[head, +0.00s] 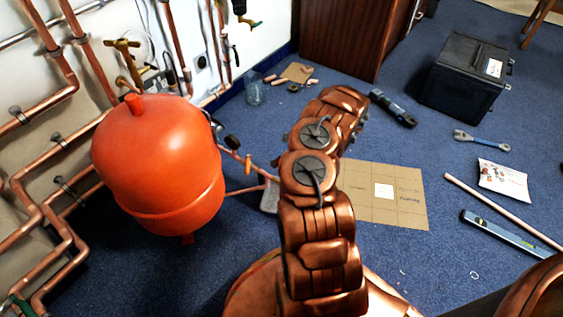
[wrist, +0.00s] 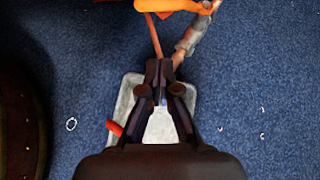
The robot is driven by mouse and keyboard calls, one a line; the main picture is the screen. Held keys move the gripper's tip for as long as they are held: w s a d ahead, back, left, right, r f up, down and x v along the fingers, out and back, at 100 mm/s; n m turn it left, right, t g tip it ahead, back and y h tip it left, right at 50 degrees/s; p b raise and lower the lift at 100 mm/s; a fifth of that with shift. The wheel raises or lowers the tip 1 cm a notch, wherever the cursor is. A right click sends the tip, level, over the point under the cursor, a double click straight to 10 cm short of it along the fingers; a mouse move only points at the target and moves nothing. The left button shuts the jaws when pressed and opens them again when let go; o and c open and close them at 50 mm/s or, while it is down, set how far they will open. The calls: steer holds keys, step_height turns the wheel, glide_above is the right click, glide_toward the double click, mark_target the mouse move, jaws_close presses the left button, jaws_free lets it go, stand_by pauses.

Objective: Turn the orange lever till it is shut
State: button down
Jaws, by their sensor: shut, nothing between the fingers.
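The orange lever (head: 248,164) shows in the head view as a small upright piece on the thin copper pipework, right of the big orange vessel. In the wrist view, an orange part (wrist: 168,5), which looks like this lever, is cut off by the top edge beside a grey-brown pipe fitting. My gripper (wrist: 159,66) is shut and empty, its dark fingertips together below the orange part, with a gap between them in the picture. Whether the fingers touch any pipe, I cannot tell. In the head view my arm hides the gripper.
The orange vessel (head: 160,160) stands at the left by the wall pipes. A grey plate (wrist: 128,95) lies beneath my fingers, with a red-orange piece (wrist: 115,128) at its left edge. Cardboard (head: 405,205), a black case (head: 465,80) and tools lie on the blue floor to the right.

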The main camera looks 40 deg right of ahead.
mark_target(248, 163)
steer(key=w+a+f+b, duration=0.2)
steer(key=w+a, duration=0.3)
steer(key=a, duration=0.1)
steer(key=shift+b, duration=0.4)
steer(key=shift+w, duration=0.1)
